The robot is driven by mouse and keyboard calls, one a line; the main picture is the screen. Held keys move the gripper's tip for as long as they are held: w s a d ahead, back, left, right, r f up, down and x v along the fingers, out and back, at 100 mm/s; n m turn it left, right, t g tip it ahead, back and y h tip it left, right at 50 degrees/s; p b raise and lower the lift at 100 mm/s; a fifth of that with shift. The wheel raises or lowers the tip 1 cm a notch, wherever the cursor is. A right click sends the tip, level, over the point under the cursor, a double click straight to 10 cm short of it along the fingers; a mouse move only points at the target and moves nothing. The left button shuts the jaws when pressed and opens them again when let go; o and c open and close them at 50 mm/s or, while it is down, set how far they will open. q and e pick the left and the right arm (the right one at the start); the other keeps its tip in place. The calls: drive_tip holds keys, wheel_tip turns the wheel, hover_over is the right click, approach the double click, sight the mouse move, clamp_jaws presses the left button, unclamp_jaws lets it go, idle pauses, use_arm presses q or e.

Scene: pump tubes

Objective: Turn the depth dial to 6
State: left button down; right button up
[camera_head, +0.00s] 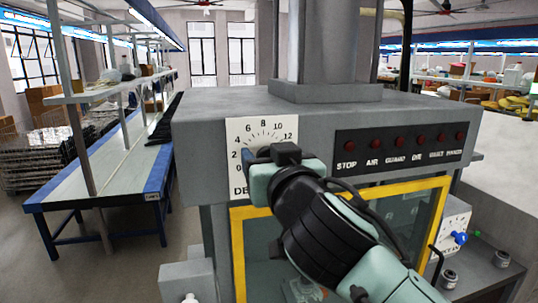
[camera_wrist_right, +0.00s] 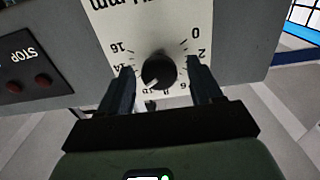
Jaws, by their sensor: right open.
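The depth dial's white scale plate (camera_head: 262,130) is on the front of the grey machine, at the upper left. My right gripper (camera_head: 250,158) is in front of it and hides the knob in the head view. In the right wrist view, the plate is upside down and the black dial knob (camera_wrist_right: 159,71) shows. The knob's white pointer mark is toward the lower left, near 10; the exact reading is unclear. My right gripper's open fingers (camera_wrist_right: 161,78) stand on either side of the knob, with a visible gap on each side. My left gripper is not in view.
A dark panel with several red buttons (camera_head: 400,141) is right of the scale plate. A yellow-framed guard door (camera_head: 239,255) is below. A smaller white dial box with a blue knob (camera_head: 459,238) is at the right. A blue-edged bench (camera_head: 105,185) stands at left.

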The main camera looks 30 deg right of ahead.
drive_tip(key=shift+c, duration=0.4)
drive_tip(key=c, duration=1)
drive_tip(key=shift+o, duration=0.2)
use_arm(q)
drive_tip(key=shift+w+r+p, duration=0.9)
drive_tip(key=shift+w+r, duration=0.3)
use_arm(e)
drive_tip(key=shift+a+f+n, duration=0.1)
drive_tip(key=shift+n, duration=4.35)
drive_tip(key=shift+a+f+n, duration=0.1)
drive_tip(key=shift+n, duration=4.35)
